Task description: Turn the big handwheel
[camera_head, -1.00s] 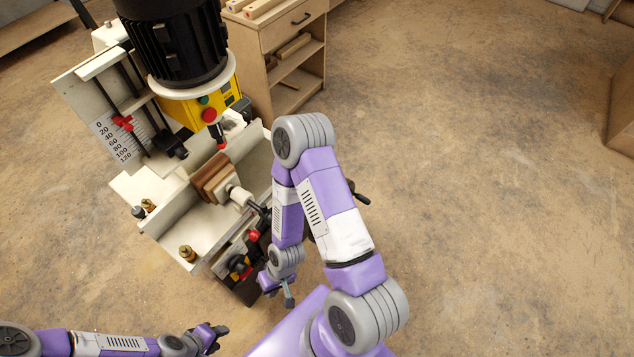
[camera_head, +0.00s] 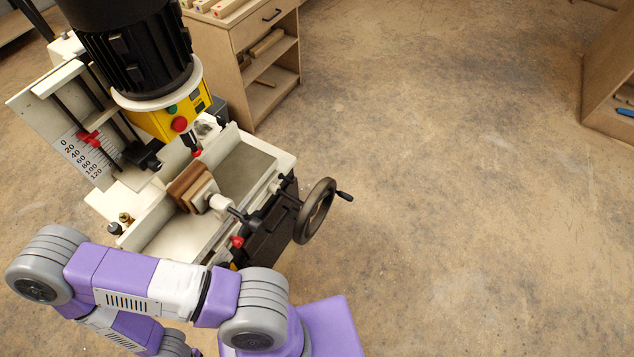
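The big handwheel (camera_head: 316,211) is a dark grey wheel on the right side of the machine. It stands upright, and its crank handle (camera_head: 344,196) sticks out to the right. Nothing touches the wheel. My purple and grey arm crosses the lower left of the view, in front of the machine's near corner. Neither of my grippers shows in the view.
The machine (camera_head: 222,219) has a white bed, a clamped brown wood block (camera_head: 184,186), a black motor (camera_head: 132,45) and a yellow control box (camera_head: 163,122). A wooden cabinet (camera_head: 236,52) stands behind it. The floor (camera_head: 450,200) right of the handwheel is clear.

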